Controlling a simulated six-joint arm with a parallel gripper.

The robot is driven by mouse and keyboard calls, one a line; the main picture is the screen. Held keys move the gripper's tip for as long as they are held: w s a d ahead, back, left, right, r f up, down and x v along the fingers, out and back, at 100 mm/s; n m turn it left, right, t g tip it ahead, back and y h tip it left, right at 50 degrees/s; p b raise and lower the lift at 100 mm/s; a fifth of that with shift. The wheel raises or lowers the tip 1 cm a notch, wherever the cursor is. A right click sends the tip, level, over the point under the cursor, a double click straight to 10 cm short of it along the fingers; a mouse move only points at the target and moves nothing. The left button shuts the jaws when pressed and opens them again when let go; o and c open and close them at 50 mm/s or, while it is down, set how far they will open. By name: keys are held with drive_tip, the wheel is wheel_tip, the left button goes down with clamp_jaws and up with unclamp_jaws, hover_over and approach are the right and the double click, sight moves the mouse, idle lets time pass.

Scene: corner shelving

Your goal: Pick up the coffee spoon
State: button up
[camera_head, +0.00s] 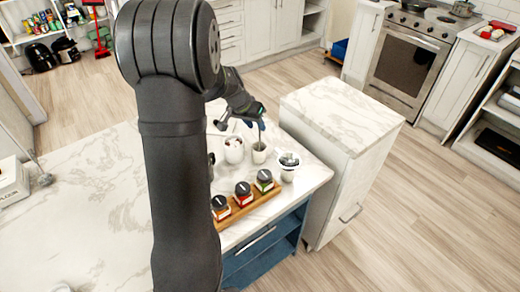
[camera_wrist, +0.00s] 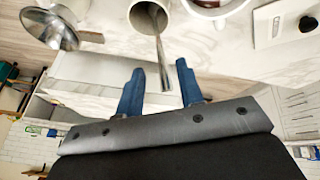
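The coffee spoon stands in a small pale cup (camera_head: 259,154) near the right end of the marble counter. Its thin handle (camera_head: 260,138) sticks up, and in the wrist view the metal handle (camera_wrist: 163,62) runs out of the cup (camera_wrist: 142,23) to between my fingers. The bowl of the spoon is hidden in the cup. My gripper (camera_head: 256,124) is above the cup with its blue fingers (camera_wrist: 160,66) apart, one on each side of the handle. I cannot tell whether either finger touches it.
A white mug (camera_head: 234,154) stands left of the cup, and a white container with dark and silvery contents (camera_head: 288,172) stands right. A wooden tray (camera_head: 246,208) holds jars in front. A white cabinet (camera_head: 352,171) adjoins the counter's right edge. The counter's left part (camera_head: 97,210) is mostly clear.

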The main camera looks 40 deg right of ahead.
sight(260, 137)
drive_tip(key=shift+x, duration=2.8)
drive_tip(key=shift+a, duration=0.2)
clamp_jaws()
